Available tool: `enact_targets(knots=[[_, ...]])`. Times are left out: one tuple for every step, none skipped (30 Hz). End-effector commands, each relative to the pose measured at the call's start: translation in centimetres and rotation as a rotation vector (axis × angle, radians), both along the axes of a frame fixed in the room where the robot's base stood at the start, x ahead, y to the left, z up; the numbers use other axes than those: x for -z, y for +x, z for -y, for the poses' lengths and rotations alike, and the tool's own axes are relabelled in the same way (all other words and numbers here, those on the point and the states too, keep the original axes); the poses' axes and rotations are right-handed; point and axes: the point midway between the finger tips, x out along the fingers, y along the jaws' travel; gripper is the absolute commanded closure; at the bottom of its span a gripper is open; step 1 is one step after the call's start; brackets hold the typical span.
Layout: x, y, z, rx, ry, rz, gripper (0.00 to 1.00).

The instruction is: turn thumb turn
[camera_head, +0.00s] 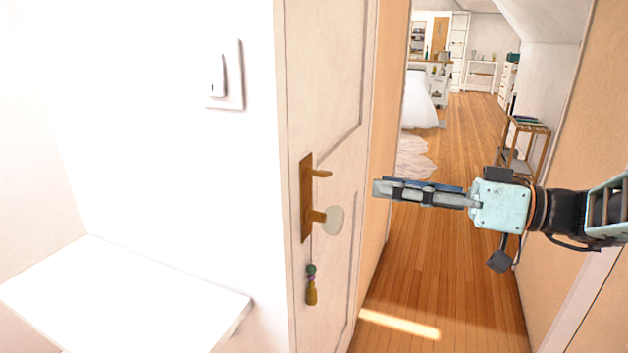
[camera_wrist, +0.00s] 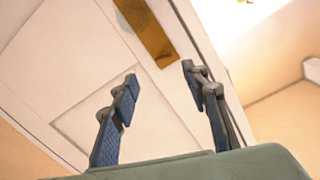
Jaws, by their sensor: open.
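The white door (camera_head: 330,100) has a tall brass plate (camera_head: 306,197) near its edge. A small brass turn piece (camera_head: 321,173) sticks out near the plate's top, and a pale oval knob (camera_head: 333,221) on a brass stem sits below it. My gripper (camera_head: 378,189) is to the right of the plate, pointing left at the door, apart from both fittings in the picture. In the wrist view the two fingers (camera_wrist: 160,73) are spread with nothing between them. A brass plate (camera_wrist: 147,33) shows beyond them; the turn piece is not clear there.
A tassel (camera_head: 311,288) hangs below the knob. A white ledge (camera_head: 130,295) and a wall switch (camera_head: 225,76) are at left. Behind my gripper is a wooden-floored passage (camera_head: 455,255) with a small rack (camera_head: 525,143) by the right wall.

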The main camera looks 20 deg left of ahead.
Motion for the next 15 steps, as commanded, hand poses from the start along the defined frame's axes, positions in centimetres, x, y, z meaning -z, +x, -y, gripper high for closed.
enact_targets(knots=[[0.1, -0.1, 0.0, -0.008, 0.012, 0.014, 0.58], [0.0, -0.1, -0.1, -0.012, 0.017, 0.021, 0.58], [-0.1, -0.2, -0.2, -0.017, 0.023, 0.03, 0.58], [-0.1, -0.3, -0.2, -0.02, 0.026, 0.034, 0.58], [-0.2, -0.3, -0.3, -0.021, 0.028, 0.036, 0.58], [-0.2, -0.3, -0.5, -0.023, 0.031, 0.038, 0.58], [-0.3, -0.3, -0.8, -0.024, 0.031, 0.039, 0.58], [-0.3, -0.3, -1.1, -0.025, 0.031, 0.039, 0.58], [-0.3, -0.3, -1.6, -0.026, 0.031, 0.039, 0.58], [-0.3, -0.3, -2.0, -0.027, 0.031, 0.039, 0.58], [-0.2, -0.3, -2.5, -0.027, 0.031, 0.039, 0.58], [-0.2, -0.2, -3.2, -0.028, 0.03, 0.039, 0.58], [-0.2, -0.2, -3.8, -0.028, 0.03, 0.038, 0.58], [-0.2, -0.1, -4.4, -0.027, 0.03, 0.038, 0.58], [-0.2, -0.1, -5.2, -0.028, 0.03, 0.038, 0.58]])
